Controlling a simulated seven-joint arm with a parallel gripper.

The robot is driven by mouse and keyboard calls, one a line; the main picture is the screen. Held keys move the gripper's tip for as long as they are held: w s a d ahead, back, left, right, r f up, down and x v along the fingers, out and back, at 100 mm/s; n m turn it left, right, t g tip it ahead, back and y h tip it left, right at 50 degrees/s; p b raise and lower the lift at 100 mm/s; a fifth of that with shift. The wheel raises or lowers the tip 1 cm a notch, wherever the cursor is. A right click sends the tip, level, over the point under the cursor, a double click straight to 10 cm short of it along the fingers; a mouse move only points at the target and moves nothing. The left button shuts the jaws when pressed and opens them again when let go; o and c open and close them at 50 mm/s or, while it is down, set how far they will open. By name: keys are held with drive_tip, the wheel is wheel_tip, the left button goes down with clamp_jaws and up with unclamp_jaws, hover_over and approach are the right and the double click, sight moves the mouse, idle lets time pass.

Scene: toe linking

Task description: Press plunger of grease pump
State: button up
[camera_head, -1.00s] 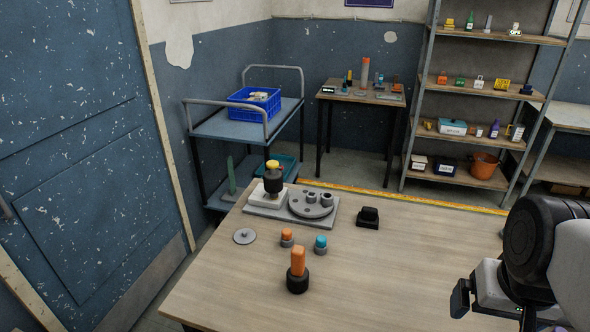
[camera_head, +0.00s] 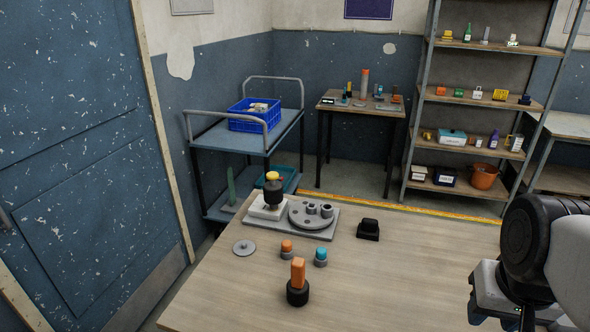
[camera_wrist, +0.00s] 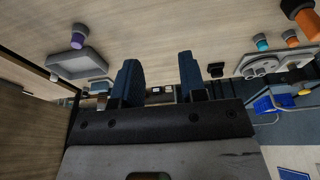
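What looks like the grease pump (camera_head: 273,193) is a black cylinder with a yellow top (camera_head: 272,176), upright on a white block at the table's far left corner. The yellow top stands raised above the black body. My gripper (camera_head: 508,322) is at the lower right of the head view, far from the pump, its tips partly cut off by the frame edge. In the wrist view my gripper (camera_wrist: 158,78) shows two dark fingers spread apart with nothing between them.
Beside the pump is a grey round fixture (camera_head: 311,215). A grey disc (camera_head: 244,248), orange-topped (camera_head: 287,249) and teal-topped (camera_head: 321,257) pieces, an orange-handled tool (camera_head: 298,280) and a black block (camera_head: 368,229) stand nearer. The wrist view shows a grey tray (camera_wrist: 75,65). The table's right middle is clear.

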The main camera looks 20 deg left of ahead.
drive_tip(key=w+r, duration=0.1)
drive_tip(key=w+a+r, duration=0.1)
drive_tip(key=w, duration=0.1)
drive_tip(key=shift+w+a, duration=0.2)
drive_tip(key=shift+w, duration=0.05)
clamp_jaws()
drive_tip(key=w+a+r+g, duration=0.1)
drive_tip(key=w+a+r, duration=0.3)
drive_tip(key=w+a, duration=0.65)
drive_tip(key=w+a+r, duration=0.5)
drive_tip(key=w+a, duration=0.2)
drive_tip(key=w, duration=0.6)
drive_tip(key=w+a+f, duration=0.1)
drive_tip(key=w+a, duration=0.4)
drive_tip(key=a, duration=0.5)
drive_tip(key=w+a+f+g, duration=0.1)
drive_tip(key=w+a, duration=0.4)
drive_tip(key=a, duration=0.5)
drive_tip(key=w+a+f, duration=0.1)
drive_tip(key=w+a, duration=0.4)
drive_tip(key=a, duration=0.5)
drive_tip(key=shift+a+f+g, duration=0.2)
drive_tip(key=shift+f+g, duration=0.1)
